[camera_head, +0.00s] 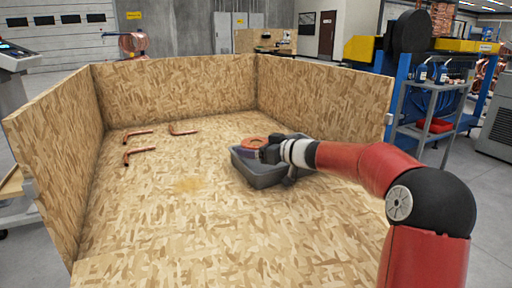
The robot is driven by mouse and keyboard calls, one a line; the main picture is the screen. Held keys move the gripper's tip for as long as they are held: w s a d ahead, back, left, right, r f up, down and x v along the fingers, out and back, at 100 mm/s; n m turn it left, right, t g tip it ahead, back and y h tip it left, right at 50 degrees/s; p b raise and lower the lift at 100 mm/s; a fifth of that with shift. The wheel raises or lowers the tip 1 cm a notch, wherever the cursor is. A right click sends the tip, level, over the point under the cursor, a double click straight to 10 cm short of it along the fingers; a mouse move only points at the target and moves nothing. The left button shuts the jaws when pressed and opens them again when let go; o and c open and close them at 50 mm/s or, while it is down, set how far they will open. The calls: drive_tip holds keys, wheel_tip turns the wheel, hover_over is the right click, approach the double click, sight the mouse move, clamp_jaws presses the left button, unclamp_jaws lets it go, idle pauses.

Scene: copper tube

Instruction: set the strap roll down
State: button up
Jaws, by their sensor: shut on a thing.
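The strap roll (253,143) is a small orange-brown ring. My gripper (262,150) is shut on it and holds it at the far left part of a grey bin (262,179). The roll appears over or just inside the bin's rim; I cannot tell whether it touches the bin. My red arm reaches in from the right and hides the bin's right side and part of its inside.
Several bent copper tubes (139,152) lie on the wooden floor of the large chipboard box (173,88), at the back left. Chipboard walls stand at the left, back and right. The floor left of and in front of the bin is clear.

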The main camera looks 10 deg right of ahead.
drive_tip(key=shift+f, duration=0.25)
drive_tip(key=shift+s+f, duration=0.1)
drive_tip(key=shift+f, duration=0.35)
drive_tip(key=o, duration=1.1)
drive_tip(key=shift+d+f, duration=0.1)
drive_tip(key=shift+f, duration=0.05)
drive_tip(key=shift+r, duration=0.4)
drive_tip(key=v, duration=0.7)
drive_tip(key=shift+s+d+r, duration=0.1)
drive_tip(key=shift+d+r, duration=0.05)
drive_tip(key=shift+r, duration=0.3)
drive_tip(key=shift+r, duration=0.1)
